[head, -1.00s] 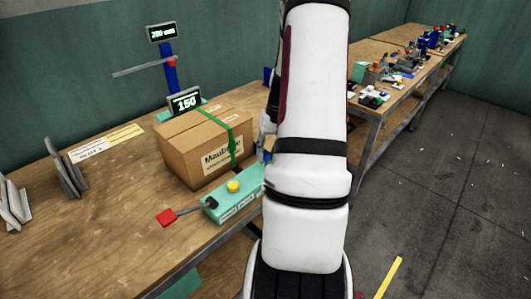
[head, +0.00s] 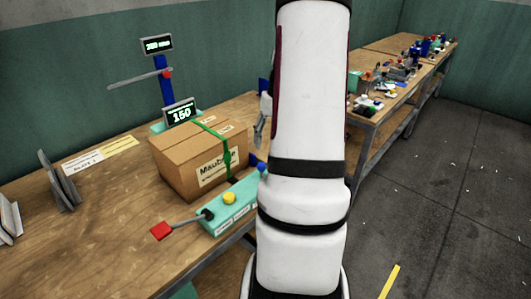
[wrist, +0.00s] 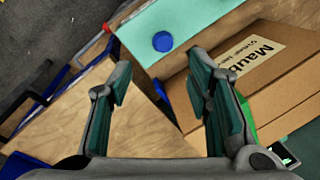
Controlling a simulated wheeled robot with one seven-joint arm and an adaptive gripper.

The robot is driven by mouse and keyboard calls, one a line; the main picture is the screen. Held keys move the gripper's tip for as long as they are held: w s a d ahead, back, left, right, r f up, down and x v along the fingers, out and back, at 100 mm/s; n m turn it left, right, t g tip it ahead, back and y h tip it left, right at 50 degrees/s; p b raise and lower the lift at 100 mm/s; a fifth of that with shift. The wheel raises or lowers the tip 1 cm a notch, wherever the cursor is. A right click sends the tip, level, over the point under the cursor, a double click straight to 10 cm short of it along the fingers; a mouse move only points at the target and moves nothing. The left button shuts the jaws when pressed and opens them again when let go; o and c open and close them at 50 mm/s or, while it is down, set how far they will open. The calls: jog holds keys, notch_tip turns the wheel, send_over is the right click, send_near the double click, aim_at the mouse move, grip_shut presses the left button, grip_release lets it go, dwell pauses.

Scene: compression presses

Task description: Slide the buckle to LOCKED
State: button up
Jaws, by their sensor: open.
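A teal panel (head: 232,208) with white labels lies on the bench in front of a carton. It carries a yellow button (head: 229,198), a lever with a red end (head: 162,231), and a blue round knob (head: 261,167) at its right end. The blue knob also shows in the wrist view (wrist: 162,41), beyond my fingertips. I cannot tell for sure that this knob is the buckle, nor read any LOCKED mark. My gripper (wrist: 158,75) is open and empty, with its fingers pointing toward the panel's knob end; in the head view my arm hides most of it.
The carton (head: 178,168) with a green strap (head: 226,150) stands behind the panel, close to my right finger in the wrist view. A blue post with displays (head: 180,113) stands behind it. Grey plates (head: 58,181) are at left.

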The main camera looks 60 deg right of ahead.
jog(key=shift+s+d+r, duration=0.15)
jog(key=shift+r, duration=0.65)
jog(key=shift+s+d+r, duration=0.1)
jog(key=shift+r, duration=0.7)
jog(key=w+a+r+n, duration=0.1)
jog(key=w+a+r, duration=0.1)
jog(key=a+r, duration=0.35)
jog(key=w+a+r+n+h, duration=0.1)
jog(key=w+a+r+n, duration=0.1)
jog(key=a, duration=0.7)
jog(key=w+a+r+n, duration=0.1)
jog(key=a+r, duration=0.3)
jog(key=a, duration=0.4)
jog(key=s+a+n+t, duration=0.1)
jog(key=s+a+n, duration=0.1)
jog(key=s+a, duration=0.3)
jog(key=s+a+n+t, duration=0.1)
jog(key=s+a+n, duration=0.2)
jog(key=a, duration=1)
jog(key=s, duration=0.3)
jog(key=shift+a+r+t, duration=0.3)
jog(key=shift+r, duration=0.1)
jog(key=shift+d, duration=0.1)
